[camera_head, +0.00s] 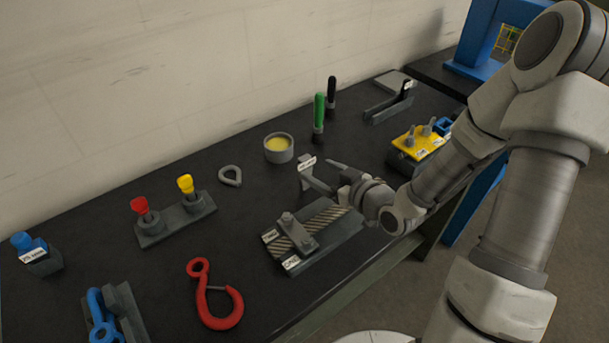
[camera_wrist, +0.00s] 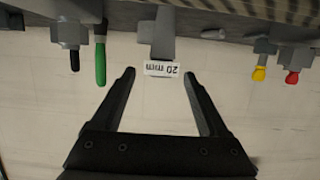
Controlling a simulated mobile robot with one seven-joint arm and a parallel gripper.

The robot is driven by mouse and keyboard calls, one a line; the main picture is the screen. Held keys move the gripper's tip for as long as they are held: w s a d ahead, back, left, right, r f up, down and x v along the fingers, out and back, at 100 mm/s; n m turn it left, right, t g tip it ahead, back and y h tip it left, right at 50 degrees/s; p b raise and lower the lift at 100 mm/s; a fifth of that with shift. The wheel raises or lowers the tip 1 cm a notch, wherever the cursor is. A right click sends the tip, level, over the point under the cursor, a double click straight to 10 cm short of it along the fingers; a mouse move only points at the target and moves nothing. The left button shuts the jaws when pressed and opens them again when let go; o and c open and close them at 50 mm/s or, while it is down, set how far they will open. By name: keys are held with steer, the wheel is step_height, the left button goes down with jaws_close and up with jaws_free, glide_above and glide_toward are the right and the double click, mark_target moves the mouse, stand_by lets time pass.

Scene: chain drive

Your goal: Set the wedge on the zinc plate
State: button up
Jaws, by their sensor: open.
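My gripper (camera_head: 320,172) is open and empty above the bench, its fingers pointing left. In the wrist view its two fingers (camera_wrist: 162,80) are spread wide. A grey upright piece (camera_head: 306,176) with a white label stands by the fingertips; I cannot tell whether this is the wedge. In the wrist view the labelled piece (camera_wrist: 164,45), marked 20 mm, appears upside down, ahead of the gap and apart from the fingers. A dark fixture (camera_head: 340,236) with striped plates, a bolted grey bar and two labels lies below the gripper. Its label text is too small to identify the zinc plate.
A cup of yellow stuff (camera_head: 279,148) and green-handled tool (camera_head: 319,112) stand behind. A yellow-topped block (camera_head: 418,143) is right. A red hook (camera_head: 214,300), shackle (camera_head: 230,176) and red-and-yellow-knobbed stand (camera_head: 175,218) are left. Bare bench lies between the hook and fixture.

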mark_target(307, 162)
steer(key=x, duration=0.6)
steer(key=shift+w+a+r+p, duration=0.2)
steer(key=shift+a+r+p, duration=0.1)
steer(key=shift+a+r, duration=0.05)
jaws_close()
stand_by(1.1)
